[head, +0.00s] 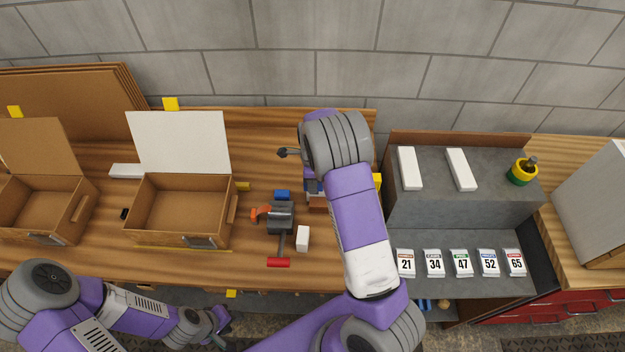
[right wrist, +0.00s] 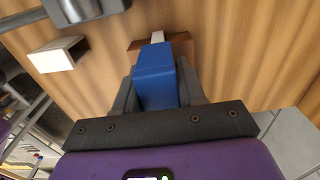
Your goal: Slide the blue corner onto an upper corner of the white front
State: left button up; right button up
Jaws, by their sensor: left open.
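The white front (head: 180,143) stands upright at the back of an open cardboard box (head: 182,207), with both upper corners bare. A yellow piece (head: 171,104) shows at its top edge, left of the middle. In the right wrist view, a blue corner (right wrist: 155,75) sits between the two dark fingers of my right gripper (right wrist: 165,95), which appear shut on it. In the head view my right arm hides most of that gripper. My left gripper (head: 221,327) is open and empty, low in front of the table edge.
A dark tool with a red handle (head: 280,240) and a white block (head: 302,238) lie right of the box. Another open box (head: 38,205) stands at left. A grey shelf (head: 460,205) with numbered cards is at right. A brick wall closes the back.

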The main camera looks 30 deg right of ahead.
jog(key=o, duration=0.5)
notch_tip(320, 180, up, 8)
jog(key=shift+f, duration=0.2)
dwell(0.6)
